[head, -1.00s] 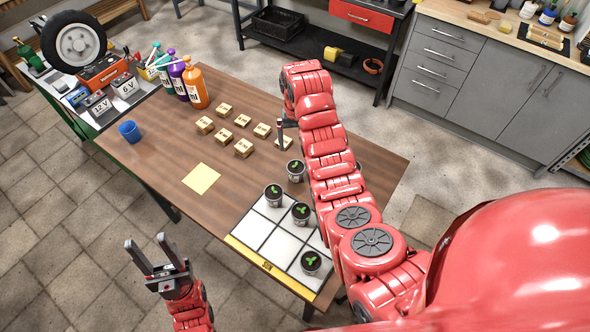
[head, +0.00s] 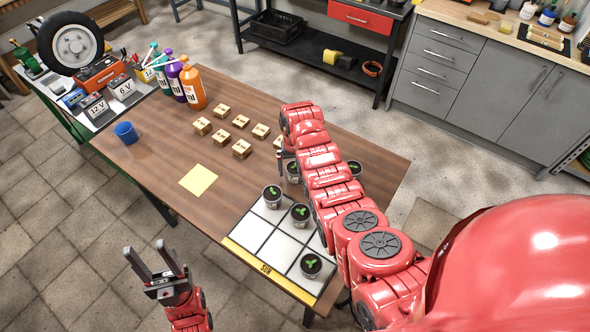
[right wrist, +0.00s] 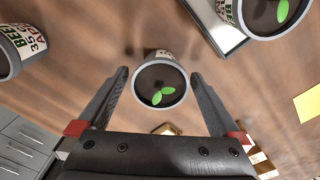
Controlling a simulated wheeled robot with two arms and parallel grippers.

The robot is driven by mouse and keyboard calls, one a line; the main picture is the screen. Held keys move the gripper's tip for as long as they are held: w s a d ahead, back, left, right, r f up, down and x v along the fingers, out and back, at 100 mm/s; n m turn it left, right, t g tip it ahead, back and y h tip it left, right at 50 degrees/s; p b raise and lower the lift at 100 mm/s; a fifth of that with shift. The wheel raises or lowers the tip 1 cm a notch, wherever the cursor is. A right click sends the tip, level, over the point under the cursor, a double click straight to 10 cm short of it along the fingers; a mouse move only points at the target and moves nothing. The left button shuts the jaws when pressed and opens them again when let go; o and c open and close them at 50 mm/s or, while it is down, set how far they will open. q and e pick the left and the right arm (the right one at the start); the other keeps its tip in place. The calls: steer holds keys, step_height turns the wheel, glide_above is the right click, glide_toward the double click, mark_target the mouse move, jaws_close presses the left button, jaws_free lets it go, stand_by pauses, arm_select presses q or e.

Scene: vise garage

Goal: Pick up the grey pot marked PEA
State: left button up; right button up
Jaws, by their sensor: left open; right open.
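In the right wrist view, my right gripper (right wrist: 160,100) is open, with its fingers on either side of a small grey pot (right wrist: 160,88) holding a green seedling; its label is too foreshortened to read. In the head view this appears to be the pot (head: 293,172) beside the right gripper (head: 281,160), partly hidden by my arm. Two other pots in the wrist view, at left (right wrist: 10,55) and upper right (right wrist: 228,12), carry labels starting BEE. No PEA label is readable. My left gripper (head: 157,262) is open and empty, off the table's near side.
Another pot (head: 355,167) stands right of my arm. Wooden blocks (head: 241,148), a yellow note (head: 198,180), a blue cup (head: 126,132) and bottles (head: 193,88) stand on the table (head: 150,170).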

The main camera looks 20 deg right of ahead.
steer(key=shift+f, duration=1.25)
steer(key=shift+c, duration=0.2)
steer(key=c, duration=1.3)
steer(key=shift+c, duration=0.2)
steer(key=shift+r, duration=0.15)
